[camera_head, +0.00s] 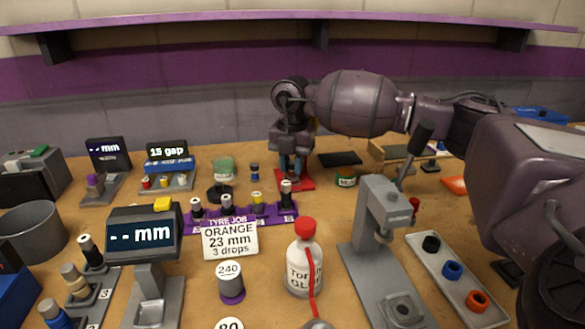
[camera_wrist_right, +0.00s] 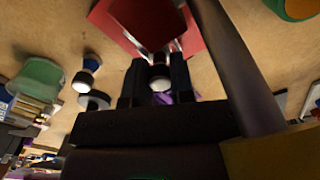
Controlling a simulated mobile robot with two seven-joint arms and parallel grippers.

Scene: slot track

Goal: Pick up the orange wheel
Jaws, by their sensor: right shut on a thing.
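My left gripper is not in view.
A grey lever press (camera_head: 385,250) stands left of the tray. A red-capped glue bottle (camera_head: 305,260), a job card (camera_head: 230,240) and a purple rack (camera_head: 255,213) fill the middle. A purple shelf (camera_head: 200,22) runs along the wall above.

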